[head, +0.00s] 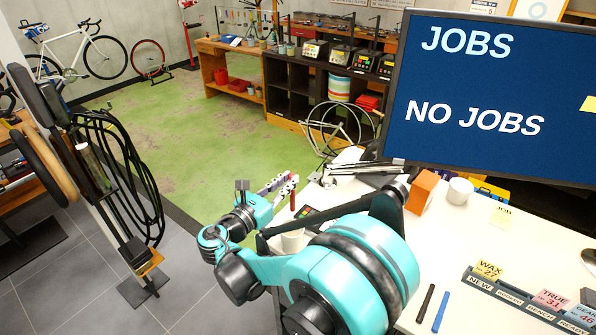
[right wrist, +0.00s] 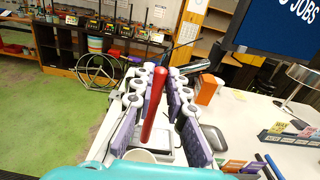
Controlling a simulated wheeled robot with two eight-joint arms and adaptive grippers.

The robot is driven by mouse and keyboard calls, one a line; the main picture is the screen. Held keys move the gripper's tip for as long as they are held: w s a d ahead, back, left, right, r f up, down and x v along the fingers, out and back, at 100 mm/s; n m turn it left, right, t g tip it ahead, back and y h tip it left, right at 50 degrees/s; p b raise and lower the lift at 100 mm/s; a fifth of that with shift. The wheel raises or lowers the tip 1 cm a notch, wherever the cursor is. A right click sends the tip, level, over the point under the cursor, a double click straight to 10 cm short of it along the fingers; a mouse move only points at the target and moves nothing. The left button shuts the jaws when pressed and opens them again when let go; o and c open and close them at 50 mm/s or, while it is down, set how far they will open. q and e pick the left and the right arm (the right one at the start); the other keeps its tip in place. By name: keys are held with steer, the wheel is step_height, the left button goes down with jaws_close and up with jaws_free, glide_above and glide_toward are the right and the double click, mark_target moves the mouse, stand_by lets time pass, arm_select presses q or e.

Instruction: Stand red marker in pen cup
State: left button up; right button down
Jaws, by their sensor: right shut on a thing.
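My right gripper (head: 280,187) is shut on the red marker (head: 293,201), which stands roughly upright between its fingers. In the right wrist view, the red marker (right wrist: 154,106) shows between the two purple-padded fingers (right wrist: 155,110). A white cup (head: 293,240) stands on the table's left part, below the marker and partly hidden by my right arm. Its pale rim (right wrist: 140,155) shows low in the right wrist view. The marker appears above the cup; whether its lower end is inside the rim I cannot tell. My left gripper is not in view.
A black marker (head: 426,303) and a blue marker (head: 441,311) lie on the white table (head: 455,240). An orange box (head: 422,191) and another white cup (head: 460,191) stand below the large screen (head: 480,140). A labelled card tray (head: 525,301) is at right.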

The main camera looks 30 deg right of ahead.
mark_target(291, 198)
steer(key=f+b, duration=0.2)
steer(key=f, duration=0.1)
steer(key=f+b, duration=0.2)
steer(key=shift+s+a+f, duration=0.15)
steer(key=shift+s+a, duration=0.05)
steer(key=shift+a, duration=0.15)
steer(key=shift+d+f+b, duration=0.1)
steer(key=shift+f+b, duration=0.6)
steer(key=shift+f, duration=0.1)
step_height(291, 198, down, 6)
steer(key=b, duration=0.6)
steer(key=shift+f, duration=0.15)
